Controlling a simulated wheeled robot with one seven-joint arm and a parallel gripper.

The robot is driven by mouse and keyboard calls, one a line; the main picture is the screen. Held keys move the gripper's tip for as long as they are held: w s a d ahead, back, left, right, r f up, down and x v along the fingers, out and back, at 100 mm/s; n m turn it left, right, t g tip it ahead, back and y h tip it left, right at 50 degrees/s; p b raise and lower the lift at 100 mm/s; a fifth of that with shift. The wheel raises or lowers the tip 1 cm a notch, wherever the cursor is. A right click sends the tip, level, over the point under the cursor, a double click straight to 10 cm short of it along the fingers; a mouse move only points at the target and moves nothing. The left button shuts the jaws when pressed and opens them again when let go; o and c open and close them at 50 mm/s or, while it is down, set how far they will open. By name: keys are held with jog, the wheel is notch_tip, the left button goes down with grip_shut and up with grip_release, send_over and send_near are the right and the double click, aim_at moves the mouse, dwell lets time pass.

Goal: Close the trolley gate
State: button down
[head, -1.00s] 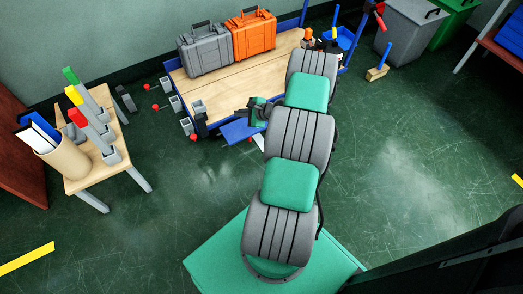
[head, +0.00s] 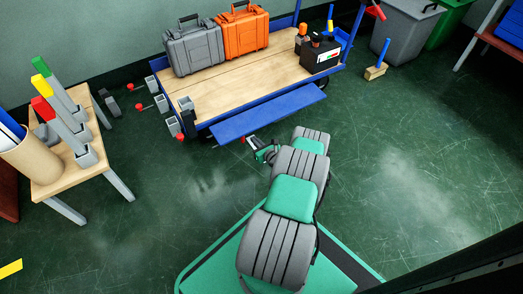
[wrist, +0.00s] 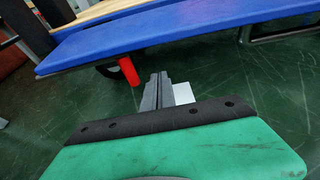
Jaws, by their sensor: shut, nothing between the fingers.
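The trolley has a wooden deck (head: 245,85) with a blue frame. Its gate, a long blue panel (head: 268,112), is folded down along the front side, tilted outward below the deck edge. In the wrist view the blue gate (wrist: 190,32) crosses the top of the picture. My gripper (head: 251,142) is just in front of the gate's outer edge, left of its middle. In the wrist view my gripper (wrist: 155,88) is shut and empty, its fingertips below the gate's edge and apparently apart from it. A red part (wrist: 128,70) shows below the gate, left of the fingers.
A grey case (head: 195,48), an orange case (head: 242,30) and a black box (head: 318,56) stand on the deck. A small table (head: 72,165) with coloured-handled tools is at left. A blue-handled brush (head: 378,66) stands right. The floor right of my arm is clear.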

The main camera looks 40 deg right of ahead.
jog(key=shift+s+r, duration=0.15)
jog(key=shift+r, duration=0.85)
jog(key=shift+s+r, duration=0.1)
jog(key=shift+r, duration=0.85)
jog(key=shift+r, duration=0.1)
